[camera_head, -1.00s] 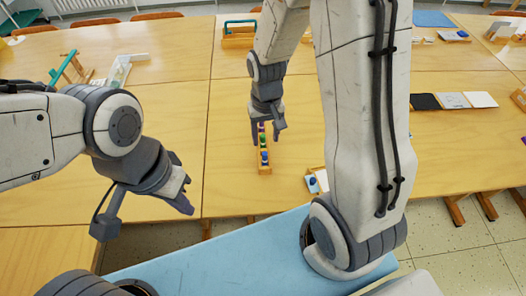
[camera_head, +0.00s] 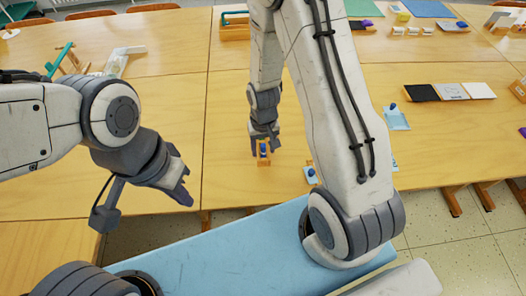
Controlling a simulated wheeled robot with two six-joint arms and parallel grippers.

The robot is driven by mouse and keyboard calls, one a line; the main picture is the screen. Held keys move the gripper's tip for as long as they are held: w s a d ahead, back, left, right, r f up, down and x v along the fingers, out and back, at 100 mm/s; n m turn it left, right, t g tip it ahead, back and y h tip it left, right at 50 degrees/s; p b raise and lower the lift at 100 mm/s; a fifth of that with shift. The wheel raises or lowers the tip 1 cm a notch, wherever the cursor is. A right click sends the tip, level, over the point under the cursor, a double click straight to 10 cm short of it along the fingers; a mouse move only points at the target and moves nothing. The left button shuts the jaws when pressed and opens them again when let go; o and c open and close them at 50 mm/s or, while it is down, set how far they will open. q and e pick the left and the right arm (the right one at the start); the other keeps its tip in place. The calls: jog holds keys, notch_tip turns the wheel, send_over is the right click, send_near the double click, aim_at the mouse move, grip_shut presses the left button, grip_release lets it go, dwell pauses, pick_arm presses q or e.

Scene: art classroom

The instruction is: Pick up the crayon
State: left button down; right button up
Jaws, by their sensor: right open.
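I cannot make out a crayon for certain. A narrow wooden holder (camera_head: 264,161) with small coloured pieces stands on the table below my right gripper. A blue piece (camera_head: 263,150) shows at its near end; the pieces behind it are hidden by the gripper. My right gripper (camera_head: 265,147) points down with its fingers apart, around the holder's line. Whether it touches a piece cannot be seen. My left gripper (camera_head: 187,186) is over the table's near edge at the left, its fingers apart and empty.
A light blue tray (camera_head: 311,175) with a small blue item lies right of the holder, partly behind my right arm. Black and white cards (camera_head: 451,91) and another blue tray (camera_head: 398,120) lie further right. The wooden table (camera_head: 160,95) is clear left of the holder.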

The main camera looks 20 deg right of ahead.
grip_shut()
jog(key=shift+r, duration=0.1)
jog(key=shift+r, duration=0.65)
notch_tip(320, 180, up, 2)
jog(key=shift+w+r, duration=0.1)
jog(key=shift+r, duration=0.15)
jog(key=s+d+r, duration=0.3)
jog(key=d+r, duration=0.4)
jog(key=d, duration=0.4)
jog(key=shift+s+b, duration=0.3)
jog(key=shift+b, duration=0.1)
